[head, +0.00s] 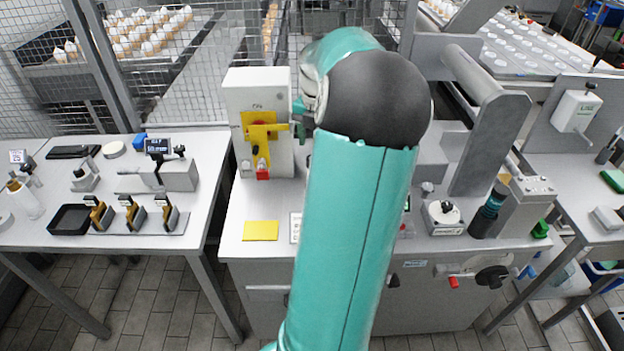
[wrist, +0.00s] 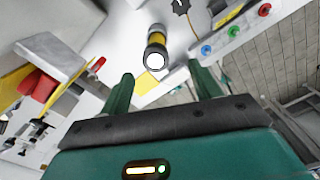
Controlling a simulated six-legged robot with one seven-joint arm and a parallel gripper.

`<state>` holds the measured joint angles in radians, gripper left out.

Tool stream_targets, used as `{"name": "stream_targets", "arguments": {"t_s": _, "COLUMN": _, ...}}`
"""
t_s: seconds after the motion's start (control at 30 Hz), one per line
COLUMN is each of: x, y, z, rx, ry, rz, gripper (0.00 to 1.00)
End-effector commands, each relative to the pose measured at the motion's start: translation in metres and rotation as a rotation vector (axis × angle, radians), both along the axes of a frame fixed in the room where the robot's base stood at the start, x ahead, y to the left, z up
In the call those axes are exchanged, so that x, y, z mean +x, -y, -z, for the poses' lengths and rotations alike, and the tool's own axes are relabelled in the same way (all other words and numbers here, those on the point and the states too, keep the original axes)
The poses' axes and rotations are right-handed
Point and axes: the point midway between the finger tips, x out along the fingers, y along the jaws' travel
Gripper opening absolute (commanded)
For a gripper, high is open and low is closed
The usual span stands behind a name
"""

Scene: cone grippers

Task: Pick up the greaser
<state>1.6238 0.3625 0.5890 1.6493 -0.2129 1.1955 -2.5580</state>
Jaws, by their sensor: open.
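A dark cylinder with a yellow band and a pale round end (wrist: 155,52), which I take for the greaser, shows in the wrist view. It lies beyond my gripper (wrist: 163,84), roughly in line with the gap between the two green fingers. The fingers are spread apart with nothing gripped, and the cylinder appears apart from them. In the head view my teal arm covers the middle of the bench, and I cannot make out this cylinder or the fingertips clearly.
A white box with a yellow bracket (head: 258,127) stands left of my arm. A yellow pad (head: 260,230) lies on the bench. A dark bottle (head: 490,212) stands at the right. The wrist view shows a panel with coloured buttons (wrist: 228,38) right of the cylinder.

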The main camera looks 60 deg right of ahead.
Motion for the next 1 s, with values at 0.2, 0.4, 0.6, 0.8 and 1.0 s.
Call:
{"name": "stream_targets", "arguments": {"t_s": 0.2, "x": 0.001, "y": -0.001, "z": 0.027, "rx": 0.001, "ry": 0.0, "rz": 0.001, "gripper": 0.63}}
{"name": "stream_targets", "arguments": {"t_s": 0.4, "x": 0.006, "y": -0.002, "z": 0.047, "rx": 0.003, "ry": 0.0, "rz": 0.001, "gripper": 0.63}}
{"name": "stream_targets", "arguments": {"t_s": 0.6, "x": 0.009, "y": -0.003, "z": 0.075, "rx": 0.001, "ry": -0.001, "rz": 0.001, "gripper": 0.63}}
{"name": "stream_targets", "arguments": {"t_s": 0.8, "x": 0.01, "y": -0.003, "z": 0.08, "rx": -0.002, "ry": 0.0, "rz": 0.001, "gripper": 0.63}}
{"name": "stream_targets", "arguments": {"t_s": 1.0, "x": 0.01, "y": -0.003, "z": 0.08, "rx": -0.002, "ry": 0.0, "rz": 0.001, "gripper": 0.41}}
